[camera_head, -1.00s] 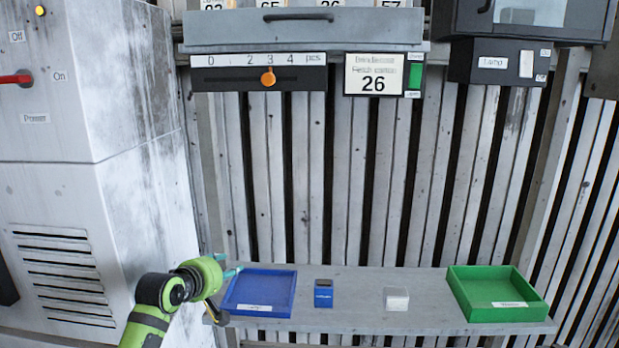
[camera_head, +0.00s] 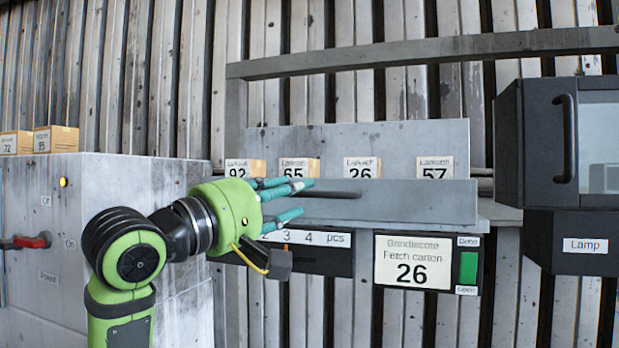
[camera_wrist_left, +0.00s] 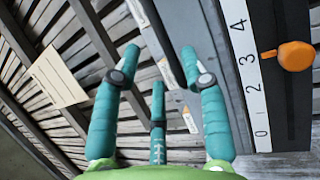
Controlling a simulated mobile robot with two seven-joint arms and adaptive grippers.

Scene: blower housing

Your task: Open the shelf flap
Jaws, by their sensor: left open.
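The shelf flap (camera_head: 415,200) is a grey metal panel with a dark bar handle (camera_head: 338,194) on its front. It stands across the front of the shelf, with numbered cartons showing above its edge. My left gripper (camera_head: 296,198) is green with teal fingers, open and empty. In the head view its fingers overlap the left end of the handle; I cannot tell whether they touch it. In the left wrist view the spread fingers (camera_wrist_left: 160,62) point along the grey flap (camera_wrist_left: 212,30), and no handle is clearly seen between them. My right gripper is not in view.
Below the flap are the counter strip with its orange slider (camera_wrist_left: 292,56) and a display reading 26 (camera_head: 413,262) with a green switch (camera_head: 468,268). A dark cabinet (camera_head: 537,150) stands right, a grey power cabinet (camera_head: 90,220) left.

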